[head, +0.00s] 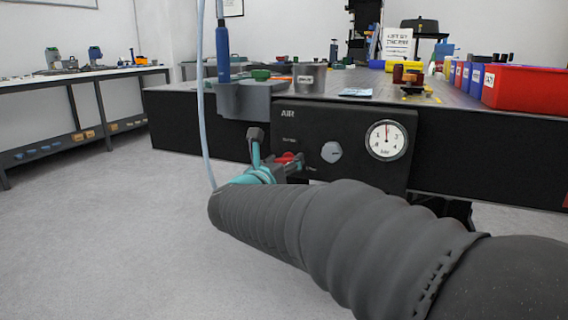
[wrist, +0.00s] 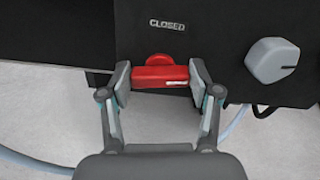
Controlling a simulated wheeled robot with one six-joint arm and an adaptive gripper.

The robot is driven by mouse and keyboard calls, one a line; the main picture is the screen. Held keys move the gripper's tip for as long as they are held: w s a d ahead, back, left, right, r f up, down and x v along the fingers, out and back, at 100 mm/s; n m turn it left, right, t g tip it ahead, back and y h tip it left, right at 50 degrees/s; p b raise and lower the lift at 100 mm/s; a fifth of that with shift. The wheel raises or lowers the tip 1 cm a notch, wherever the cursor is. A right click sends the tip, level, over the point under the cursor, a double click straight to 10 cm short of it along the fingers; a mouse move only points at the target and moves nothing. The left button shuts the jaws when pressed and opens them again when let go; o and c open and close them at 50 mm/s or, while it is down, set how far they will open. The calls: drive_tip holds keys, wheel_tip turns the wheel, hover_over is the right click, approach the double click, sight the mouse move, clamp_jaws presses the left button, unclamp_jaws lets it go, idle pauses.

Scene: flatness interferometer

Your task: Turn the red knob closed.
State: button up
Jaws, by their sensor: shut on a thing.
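The red knob (wrist: 160,75) sits on the dark front panel, below a label reading "CLOSED" in the wrist view. Its bar lies crosswise, nearly level. My gripper (wrist: 159,80) is shut on the bar, with one finger pad at each end. In the head view the red knob (head: 286,158) is partly hidden behind my gripper (head: 280,161), at the lower left of the panel marked "AIR" (head: 340,122).
A grey knob (head: 331,152) and a round pressure gauge (head: 387,140) are on the same panel, right of the red knob. A pale hose (head: 203,120) hangs at the left. The table top above holds cups, red bins (head: 525,90) and small parts. Open floor lies left.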

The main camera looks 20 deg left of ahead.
drive_tip(key=n+p, duration=0.1)
drive_tip(key=n, duration=0.7)
drive_tip(key=shift+a+p, duration=0.1)
drive_tip(key=shift+p, duration=0.25)
drive_tip(key=shift+f+n+p, duration=0.15)
drive_tip(key=shift+n+p, duration=1.8)
drive_tip(key=shift+n, duration=2.15)
drive_tip(key=o, duration=1.1)
drive_tip(key=shift+o, duration=0.2)
drive_tip(key=s+a, duration=0.1)
drive_tip(key=s, duration=1.1)
